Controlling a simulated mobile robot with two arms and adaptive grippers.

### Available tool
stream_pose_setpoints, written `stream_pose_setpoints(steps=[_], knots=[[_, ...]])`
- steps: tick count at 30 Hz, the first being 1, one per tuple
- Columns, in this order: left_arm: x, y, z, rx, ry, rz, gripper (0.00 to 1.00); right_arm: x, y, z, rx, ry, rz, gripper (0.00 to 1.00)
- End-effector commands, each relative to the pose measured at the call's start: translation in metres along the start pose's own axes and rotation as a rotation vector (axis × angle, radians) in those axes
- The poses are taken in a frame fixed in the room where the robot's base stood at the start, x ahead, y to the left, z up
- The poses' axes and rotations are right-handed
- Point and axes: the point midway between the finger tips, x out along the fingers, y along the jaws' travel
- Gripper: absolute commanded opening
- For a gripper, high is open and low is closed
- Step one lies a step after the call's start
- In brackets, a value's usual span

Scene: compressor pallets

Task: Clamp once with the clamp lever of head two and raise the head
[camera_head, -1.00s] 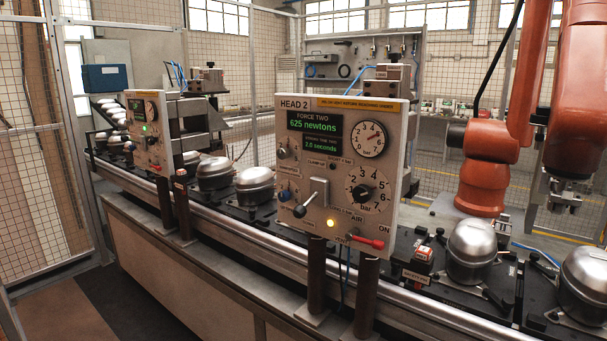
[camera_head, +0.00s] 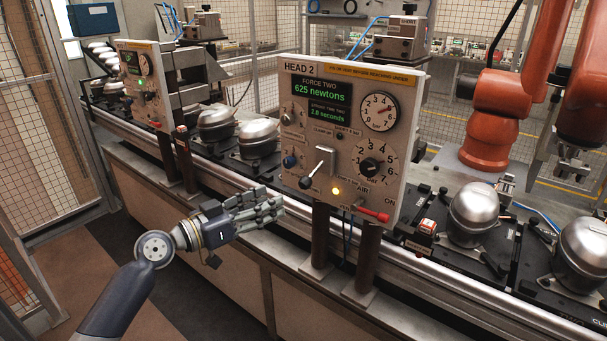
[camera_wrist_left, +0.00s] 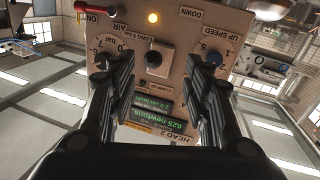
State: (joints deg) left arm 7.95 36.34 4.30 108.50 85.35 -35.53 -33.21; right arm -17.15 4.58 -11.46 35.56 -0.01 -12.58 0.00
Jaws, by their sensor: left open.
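The head two panel (camera_head: 345,110) is a grey upright box on two brown posts; its display reads 625 newtons. Its clamp lever (camera_head: 318,170) is a pale rod with a black knob, slanting down to the left from a small plate. In the left wrist view the panel appears upside down, and the lever's black knob (camera_wrist_left: 155,58) is seen end-on between the fingers. My left gripper (camera_head: 277,209) is open and empty, left of and below the lever, apart from it. It also shows in the left wrist view (camera_wrist_left: 160,85). My right gripper is not in view.
A red-handled air valve (camera_head: 372,214) sticks out at the panel's lower right, below a lit amber lamp (camera_head: 336,190). A blue knob (camera_head: 290,161) sits left of the lever. Steel compressors (camera_head: 478,213) stand on the conveyor. An orange robot (camera_head: 490,120) stands behind at right.

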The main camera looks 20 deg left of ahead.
Motion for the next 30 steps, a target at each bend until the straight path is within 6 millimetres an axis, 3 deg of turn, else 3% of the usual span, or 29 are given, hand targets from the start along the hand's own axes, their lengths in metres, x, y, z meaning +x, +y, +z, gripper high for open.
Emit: stream_pose_setpoints(steps=[5, 15, 21, 30], knots=[[0.007, 0.010, -0.018, 0.012, 0.019, 0.027, 0.46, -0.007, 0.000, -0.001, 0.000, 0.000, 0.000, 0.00], [0.070, 0.011, -0.020, 0.007, 0.020, 0.024, 0.46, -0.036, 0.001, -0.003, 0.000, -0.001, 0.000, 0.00], [0.097, 0.011, -0.018, 0.008, 0.019, 0.024, 0.46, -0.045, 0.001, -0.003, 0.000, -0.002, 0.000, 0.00], [0.107, 0.011, -0.015, 0.011, 0.017, 0.023, 0.46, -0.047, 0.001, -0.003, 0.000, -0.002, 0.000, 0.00]])
